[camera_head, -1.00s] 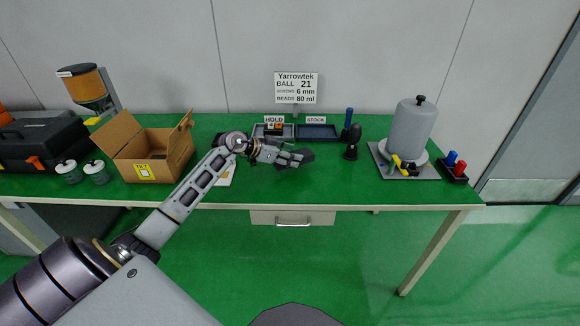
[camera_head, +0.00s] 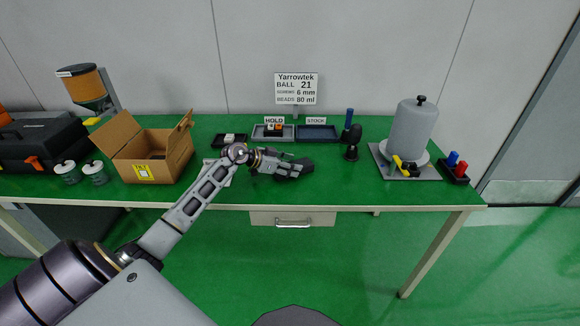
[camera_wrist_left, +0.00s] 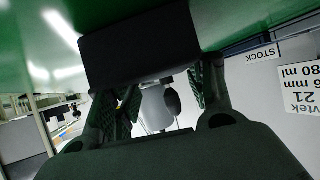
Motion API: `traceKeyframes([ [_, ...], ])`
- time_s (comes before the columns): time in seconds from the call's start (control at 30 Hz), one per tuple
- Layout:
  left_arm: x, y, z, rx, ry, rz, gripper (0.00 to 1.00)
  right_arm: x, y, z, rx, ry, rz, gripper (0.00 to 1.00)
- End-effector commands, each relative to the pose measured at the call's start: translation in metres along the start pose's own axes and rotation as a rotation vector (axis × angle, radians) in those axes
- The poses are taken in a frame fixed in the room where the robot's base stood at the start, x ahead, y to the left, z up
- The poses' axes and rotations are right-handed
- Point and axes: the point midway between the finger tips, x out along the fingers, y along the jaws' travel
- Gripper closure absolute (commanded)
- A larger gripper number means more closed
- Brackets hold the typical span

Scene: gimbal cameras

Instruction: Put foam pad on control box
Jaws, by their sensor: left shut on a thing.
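My left gripper (camera_head: 292,168) is over the middle of the green bench, its arm coming in from the left. It is shut on a dark block, which I take for the foam pad (camera_head: 306,166). In the left wrist view the block (camera_wrist_left: 140,45) lies across the ends of the fingers (camera_wrist_left: 163,85). I cannot tell for sure which thing is the control box. A small black base with a blue and a red knob (camera_head: 455,168) stands at the bench's right end. My right gripper is not in view.
An open cardboard box (camera_head: 150,150) and two dark jars (camera_head: 82,173) stand to the left. Two trays, HOLD (camera_head: 261,135) and STOCK (camera_head: 318,132), lie at the back. A grey cylinder (camera_head: 411,128) stands right. Bench space between my gripper and the cylinder's plate is mostly clear.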

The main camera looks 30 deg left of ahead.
Motion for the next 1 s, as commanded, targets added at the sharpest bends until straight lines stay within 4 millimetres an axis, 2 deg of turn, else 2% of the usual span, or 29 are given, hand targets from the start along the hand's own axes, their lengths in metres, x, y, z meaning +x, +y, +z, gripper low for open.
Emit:
traceKeyframes([
  [0.57,0.0008,0.0001,0.0011,-0.001,0.0,0.001,0.67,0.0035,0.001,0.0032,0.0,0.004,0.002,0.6],
  [0.6,0.0009,0.0001,0.0013,0.0,0.0,0.001,0.45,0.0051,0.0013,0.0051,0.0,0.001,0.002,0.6],
  [0.77,0.0009,0.0001,0.0014,0.0,0.0,0.001,0.24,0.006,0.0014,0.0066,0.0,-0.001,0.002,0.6],
  [1.0,0.0009,0.0,0.0014,0.0,0.0,0.0,0.24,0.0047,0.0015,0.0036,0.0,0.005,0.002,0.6],
])
